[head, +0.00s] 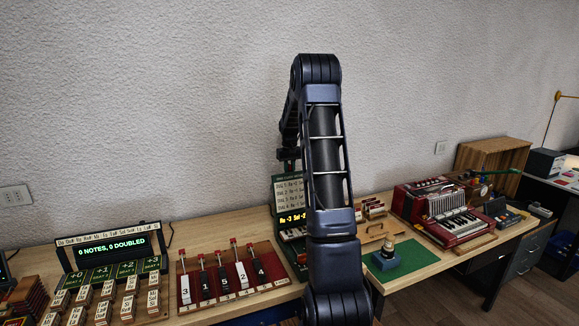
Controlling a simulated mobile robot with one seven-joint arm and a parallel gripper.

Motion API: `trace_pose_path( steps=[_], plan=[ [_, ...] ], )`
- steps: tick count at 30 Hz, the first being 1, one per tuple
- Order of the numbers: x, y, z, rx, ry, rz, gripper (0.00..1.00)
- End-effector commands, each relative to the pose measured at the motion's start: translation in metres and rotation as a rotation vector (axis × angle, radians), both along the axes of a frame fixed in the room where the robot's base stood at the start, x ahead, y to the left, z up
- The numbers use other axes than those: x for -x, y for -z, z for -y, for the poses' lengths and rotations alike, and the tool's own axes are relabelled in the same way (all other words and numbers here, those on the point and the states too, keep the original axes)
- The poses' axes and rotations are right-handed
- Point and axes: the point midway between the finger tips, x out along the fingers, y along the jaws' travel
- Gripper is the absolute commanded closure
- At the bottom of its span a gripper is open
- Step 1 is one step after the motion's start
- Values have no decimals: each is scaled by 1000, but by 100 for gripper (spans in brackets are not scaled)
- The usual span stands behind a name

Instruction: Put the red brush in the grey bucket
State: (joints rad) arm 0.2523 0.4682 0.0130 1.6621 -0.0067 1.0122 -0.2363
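I cannot make out a red brush or a grey bucket in the head view. My arm rises through the middle of the view and bends over at the top, hiding part of the table behind it. The far end of the arm, with what looks like my gripper (288,156), hangs behind the upper link, in front of the wall and above a green display stand. It is small and partly covered. I cannot see its fingertips clearly or whether it holds anything.
A wooden table holds a note display (110,250), a red board (232,278) with several numbered, red-topped pieces, a green mat (412,253) bearing a blue block (385,261), and a red accordion (440,212). A wooden crate (492,158) stands at the back right.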

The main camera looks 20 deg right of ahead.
Motion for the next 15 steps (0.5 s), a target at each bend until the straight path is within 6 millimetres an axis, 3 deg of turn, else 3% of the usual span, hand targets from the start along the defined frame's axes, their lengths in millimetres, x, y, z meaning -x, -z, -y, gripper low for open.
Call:
trace_pose_path(
  steps=[15],
  plan=[
    [0, 47, 0, 0, 0, 0, 100]
  ],
)
